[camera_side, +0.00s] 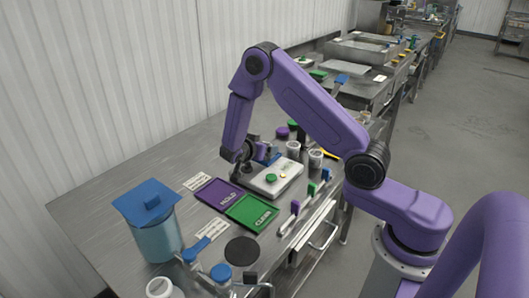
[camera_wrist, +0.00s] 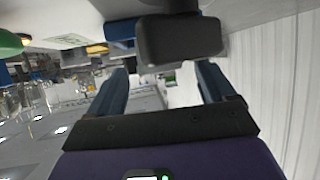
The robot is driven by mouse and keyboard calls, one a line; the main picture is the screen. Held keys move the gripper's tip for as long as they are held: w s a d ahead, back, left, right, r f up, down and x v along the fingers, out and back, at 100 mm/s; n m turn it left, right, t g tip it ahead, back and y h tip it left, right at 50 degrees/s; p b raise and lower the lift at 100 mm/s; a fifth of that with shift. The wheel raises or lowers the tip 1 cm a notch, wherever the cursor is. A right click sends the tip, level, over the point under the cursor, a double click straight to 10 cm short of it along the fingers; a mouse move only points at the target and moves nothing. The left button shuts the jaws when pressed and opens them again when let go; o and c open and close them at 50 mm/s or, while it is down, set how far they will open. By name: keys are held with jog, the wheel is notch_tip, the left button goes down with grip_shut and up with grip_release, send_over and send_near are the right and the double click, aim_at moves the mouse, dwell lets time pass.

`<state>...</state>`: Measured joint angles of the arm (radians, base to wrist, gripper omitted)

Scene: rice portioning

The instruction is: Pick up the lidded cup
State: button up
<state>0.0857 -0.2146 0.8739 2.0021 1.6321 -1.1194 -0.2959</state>
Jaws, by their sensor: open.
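My gripper (camera_side: 267,156) has blue fingers and is just above the white scale (camera_side: 290,170). In the wrist view its fingers (camera_wrist: 163,78) stand wide apart with nothing gripped between them. A dark rounded block (camera_wrist: 180,38) with blue behind it lies beyond the fingertips; I cannot tell what it is. A small round green-topped item (camera_side: 271,178) is on the scale below the gripper. Two pale cups, one nearer the arm (camera_side: 293,148) and one to its right (camera_side: 315,157), stand behind the scale. I cannot tell which item is the lidded cup.
A large clear container (camera_side: 158,238) with a blue lid stands at the front left. A purple tray (camera_side: 216,194) and a green tray (camera_side: 251,212) lie before the scale. A dark disc (camera_side: 241,251) and several coloured-handled utensils lie nearby. The table's left rear is clear.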

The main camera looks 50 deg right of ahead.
jog(key=shift+x, duration=1.4)
jog(key=shift+c, duration=0.3)
jog(key=c, duration=1.1)
jog(key=shift+r, duration=0.2)
